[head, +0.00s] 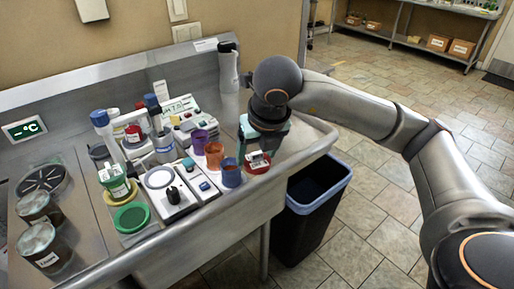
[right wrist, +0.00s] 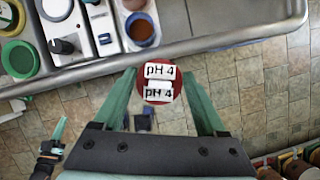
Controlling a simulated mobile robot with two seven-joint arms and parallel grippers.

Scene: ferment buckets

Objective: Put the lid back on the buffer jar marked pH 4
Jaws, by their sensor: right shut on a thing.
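My right gripper (head: 262,140) is shut on a red round lid (right wrist: 158,85) carrying two white "pH 4" labels; in the right wrist view its green fingers stand on either side. In the head view this red piece (head: 258,162) shows at the sink bench's front right edge. The floor shows around it in the right wrist view, so it seems raised. Open jars stand to its left: purple (head: 201,141), orange-brown (head: 214,156) and blue (head: 231,175). I cannot tell which is the pH 4 jar. Part of my left gripper (right wrist: 54,136) seems to show at lower left; its state is unclear.
A stirrer plate (head: 168,190) with a dark knob stands left of the jars. Bottles and instruments crowd behind. A green-rimmed container (head: 131,218) and two dark tubs are farther left. A black bin with blue rim (head: 338,178) stands on the floor below the bench edge.

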